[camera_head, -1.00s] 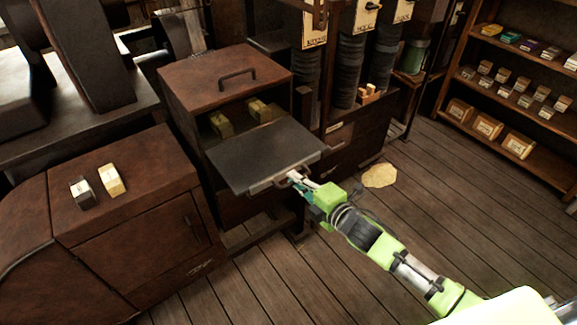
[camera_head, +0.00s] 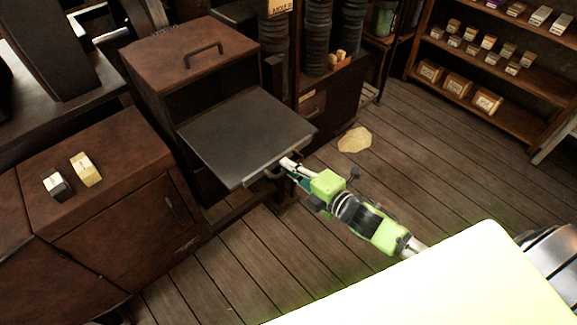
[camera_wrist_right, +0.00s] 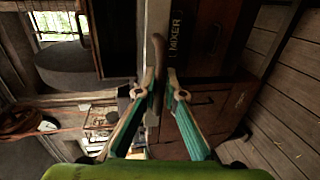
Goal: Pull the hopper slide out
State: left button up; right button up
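The hopper slide (camera_head: 245,135) is a flat dark plate. It sticks out level from the open front of a brown box (camera_head: 190,60). A bar handle (camera_head: 259,178) runs along its front edge. My right gripper (camera_head: 286,164) is at the right part of this handle. In the right wrist view the fingers of my right gripper (camera_wrist_right: 160,80) close in from both sides on the brown handle bar (camera_wrist_right: 158,52), with little gap at the tips. My left gripper is not in view.
A low brown cabinet (camera_head: 125,215) with two small blocks (camera_head: 72,176) on top stands left of the slide. A shelf (camera_head: 480,95) with small boxes is at the far right. A pale patch (camera_head: 355,139) lies on the floor, which is mostly clear right of the slide.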

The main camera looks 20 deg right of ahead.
jog(key=shift+o, duration=1.3)
jog(key=shift+s+d+f, duration=0.1)
jog(key=shift+s, duration=0.15)
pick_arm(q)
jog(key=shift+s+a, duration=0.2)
pick_arm(e)
jog(key=v, duration=1.2)
